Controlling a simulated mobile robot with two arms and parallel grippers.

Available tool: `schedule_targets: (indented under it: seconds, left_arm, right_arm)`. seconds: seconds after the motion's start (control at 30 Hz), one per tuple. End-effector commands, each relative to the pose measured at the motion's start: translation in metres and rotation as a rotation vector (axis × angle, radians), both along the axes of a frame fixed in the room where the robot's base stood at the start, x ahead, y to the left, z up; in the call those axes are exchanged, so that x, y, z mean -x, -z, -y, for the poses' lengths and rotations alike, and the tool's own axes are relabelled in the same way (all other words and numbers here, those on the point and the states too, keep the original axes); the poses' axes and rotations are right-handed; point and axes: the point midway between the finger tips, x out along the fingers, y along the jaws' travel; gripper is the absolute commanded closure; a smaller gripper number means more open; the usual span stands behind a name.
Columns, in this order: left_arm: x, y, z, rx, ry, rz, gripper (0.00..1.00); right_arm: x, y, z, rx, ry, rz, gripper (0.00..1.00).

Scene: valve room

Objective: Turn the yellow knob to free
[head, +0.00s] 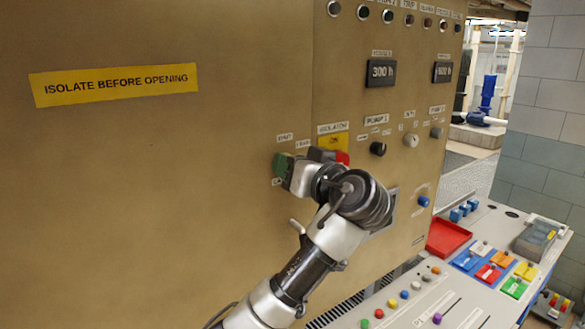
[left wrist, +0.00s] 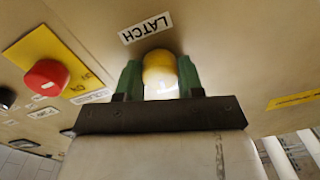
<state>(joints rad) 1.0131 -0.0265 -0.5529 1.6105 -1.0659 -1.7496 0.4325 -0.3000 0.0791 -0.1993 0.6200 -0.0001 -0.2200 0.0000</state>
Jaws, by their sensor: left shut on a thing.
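The yellow knob (left wrist: 159,68) shows in the left wrist view between the two green fingers of my left gripper (left wrist: 160,82), which touch it on both sides. A "LATCH" label (left wrist: 146,27) is on the panel just beyond the knob. In the head view my left gripper (head: 283,165) is against the tan cabinet panel, shut on the knob and hiding it. Small labels (head: 284,137) stand around that spot, too small to read surely. The knob's pointer mark cannot be made out. My right gripper is not in view.
A red knob (left wrist: 46,77) on a yellow plate is close beside my left gripper; the plate (head: 333,141) shows in the head view. A black knob (head: 378,149) is further right. A sloping desk with buttons and a red tray (head: 447,238) is below right.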

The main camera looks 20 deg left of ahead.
Motion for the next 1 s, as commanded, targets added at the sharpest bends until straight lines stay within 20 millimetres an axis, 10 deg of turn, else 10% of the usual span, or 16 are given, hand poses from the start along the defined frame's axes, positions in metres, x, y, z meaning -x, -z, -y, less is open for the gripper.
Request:
schedule_targets:
  seconds: [1.0]
  left_arm:
    - [-0.001, 0.0, 0.001, -0.576, 0.002, -0.737, 0.86]
  right_arm:
    - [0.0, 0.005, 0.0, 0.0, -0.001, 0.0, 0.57]
